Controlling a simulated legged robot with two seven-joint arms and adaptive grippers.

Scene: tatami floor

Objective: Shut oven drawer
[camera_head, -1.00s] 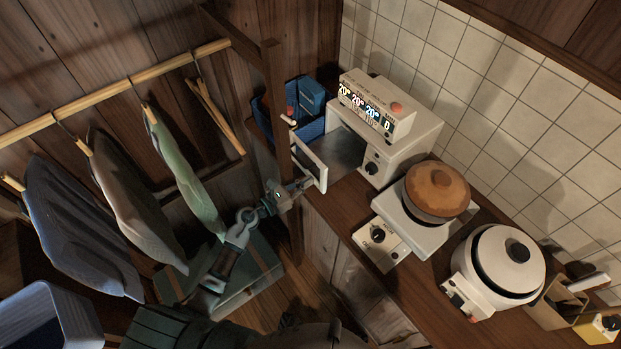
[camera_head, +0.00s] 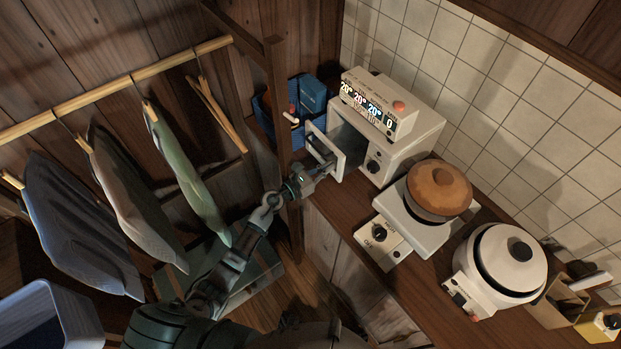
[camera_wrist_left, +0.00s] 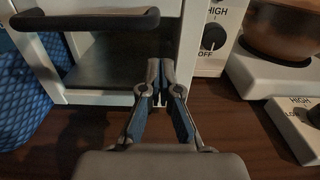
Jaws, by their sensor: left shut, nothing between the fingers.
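The white oven (camera_head: 408,150) stands at the back of the counter. Its white-framed door (camera_head: 340,168) stands partly open at the oven's left front, with a gap to the dark interior. In the left wrist view the door frame (camera_wrist_left: 52,75) fills the upper left, with its dark handle (camera_wrist_left: 90,20) across the top. My left gripper (camera_head: 332,160) is at the door's outer side, by its lower right part. In the left wrist view its fingers (camera_wrist_left: 160,82) are together and empty, in front of the frame; whether they touch it is unclear. My right gripper is out of view.
A blue basket (camera_head: 290,110) stands behind the door. A wooden post (camera_head: 277,110) rises left of my gripper. A hot plate with a brown-lidded pot (camera_head: 438,190) and a white rice cooker (camera_head: 500,265) stand on the counter to the right. Clothes hang at left.

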